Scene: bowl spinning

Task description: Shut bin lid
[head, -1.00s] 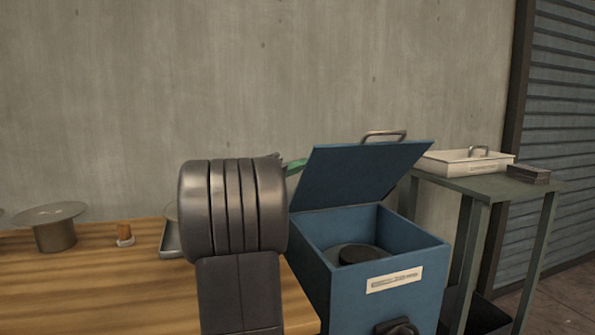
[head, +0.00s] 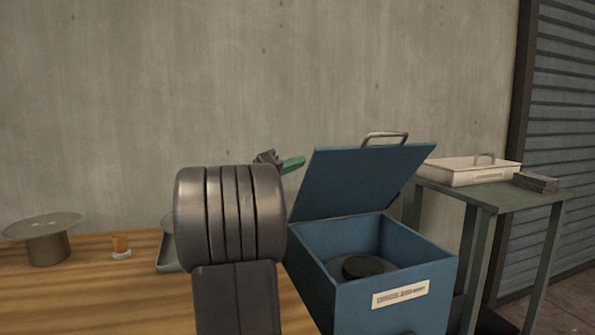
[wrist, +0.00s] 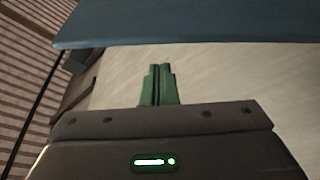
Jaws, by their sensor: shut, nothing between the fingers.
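The blue bin (head: 350,303) stands right of the wooden bench, with a white label on its front and a dark round thing (head: 366,267) inside. Its blue lid (head: 360,180) is raised and leans back, with a metal handle (head: 385,138) on its upper edge. My gripper (head: 294,163) is at the lid's upper left, its green fingers pointing right. In the wrist view, my gripper (wrist: 158,70) has its green fingers together and empty, and the lid (wrist: 190,27) spans the top of the picture. I cannot tell whether the fingers touch the lid.
A grey-green side table (head: 495,197) stands to the right with a white lidded tray (head: 465,172) and dark blocks (head: 536,182). The wooden bench (head: 90,285) on the left carries a round-topped stand (head: 45,243) and a small orange item (head: 121,245). A concrete wall is behind.

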